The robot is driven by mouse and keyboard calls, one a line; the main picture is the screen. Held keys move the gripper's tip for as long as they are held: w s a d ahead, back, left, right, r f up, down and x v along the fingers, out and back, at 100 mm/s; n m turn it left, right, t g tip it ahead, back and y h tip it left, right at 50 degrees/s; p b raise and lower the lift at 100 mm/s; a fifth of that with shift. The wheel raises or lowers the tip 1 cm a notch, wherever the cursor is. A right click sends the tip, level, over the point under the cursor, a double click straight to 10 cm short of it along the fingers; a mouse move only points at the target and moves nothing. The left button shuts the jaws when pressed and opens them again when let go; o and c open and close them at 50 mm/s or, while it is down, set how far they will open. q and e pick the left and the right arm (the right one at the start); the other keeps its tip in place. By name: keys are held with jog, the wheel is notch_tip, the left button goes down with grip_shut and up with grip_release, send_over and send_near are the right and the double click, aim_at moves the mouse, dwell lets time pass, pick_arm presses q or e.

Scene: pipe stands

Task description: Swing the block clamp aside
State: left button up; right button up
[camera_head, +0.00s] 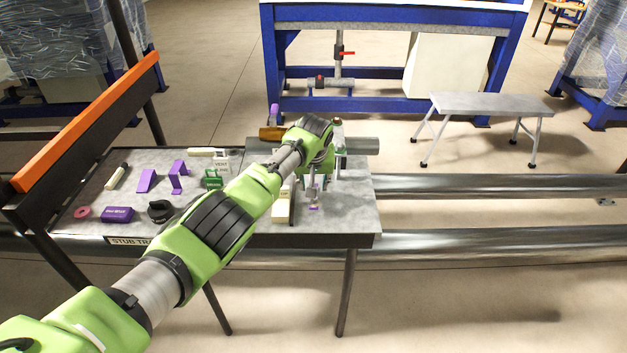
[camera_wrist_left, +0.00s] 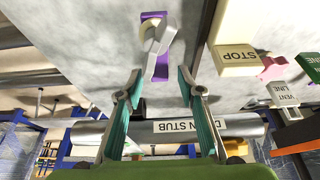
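My left gripper (camera_head: 314,188) is over the right part of the grey bench, partly hidden by its own wrist. In the left wrist view, its two fingers (camera_wrist_left: 162,84) are apart with nothing between them. Just beyond the fingertips is a small grey metal piece on a purple base (camera_wrist_left: 158,67); I cannot tell for certain whether it is the block clamp. Its purple base (camera_head: 313,209) shows just below the gripper in the head view. A pipe labelled as a stub (camera_wrist_left: 240,125) crosses behind the fingers. My right gripper is not in view.
A cream block marked STOP (camera_wrist_left: 238,61) stands beside the clamp piece; it also shows on the bench (camera_head: 281,211). A green block (camera_head: 212,180), purple brackets (camera_head: 179,172) and a black knob (camera_head: 160,211) are on the left. The bench's right front corner (camera_head: 358,217) is clear.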

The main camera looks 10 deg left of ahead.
pick_arm(q)
jog(key=v, duration=1.2)
dwell(0.3)
